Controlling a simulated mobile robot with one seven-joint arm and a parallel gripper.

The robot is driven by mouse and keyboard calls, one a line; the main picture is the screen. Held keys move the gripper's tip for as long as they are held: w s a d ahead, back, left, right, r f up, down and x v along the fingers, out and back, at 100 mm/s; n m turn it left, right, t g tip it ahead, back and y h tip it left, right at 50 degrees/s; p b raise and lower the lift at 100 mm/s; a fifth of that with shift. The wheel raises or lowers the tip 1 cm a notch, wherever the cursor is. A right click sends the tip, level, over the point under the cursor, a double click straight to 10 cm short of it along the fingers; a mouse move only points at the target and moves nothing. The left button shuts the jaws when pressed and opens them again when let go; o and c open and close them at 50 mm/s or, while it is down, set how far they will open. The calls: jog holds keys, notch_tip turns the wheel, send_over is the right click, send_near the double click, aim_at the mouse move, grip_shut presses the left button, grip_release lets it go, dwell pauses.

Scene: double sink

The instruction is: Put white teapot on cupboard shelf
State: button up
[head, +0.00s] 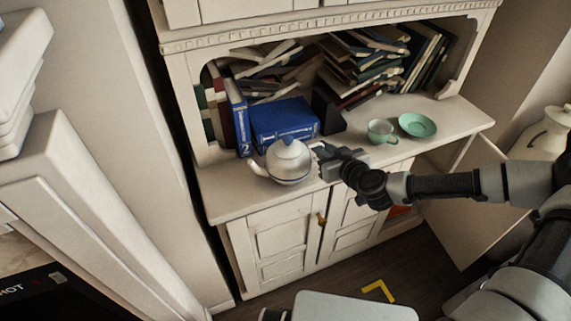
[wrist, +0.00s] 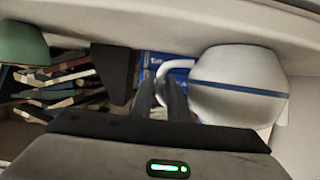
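The white teapot (head: 287,160), with a domed lid and a blue band, is at the cupboard shelf (head: 228,205), in front of blue books, its spout to the left. I cannot tell whether its base touches the shelf. My gripper (head: 322,152) reaches in from the right at its handle side. In the wrist view the teapot (wrist: 238,85) fills the right, and the two narrow fingers (wrist: 163,92) are close together around its white handle, apparently shut on it. The fingers partly hide the handle.
A green cup (head: 381,132) and a green saucer (head: 417,125) are on the shelf to the right. Books (head: 285,122) and a dark block (head: 327,112) stand behind the teapot. An open cupboard door (head: 480,215) is below right. Bare shelf lies left of the teapot.

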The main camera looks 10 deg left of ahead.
grip_shut()
jog(key=shift+r, duration=0.2)
dwell(0.9)
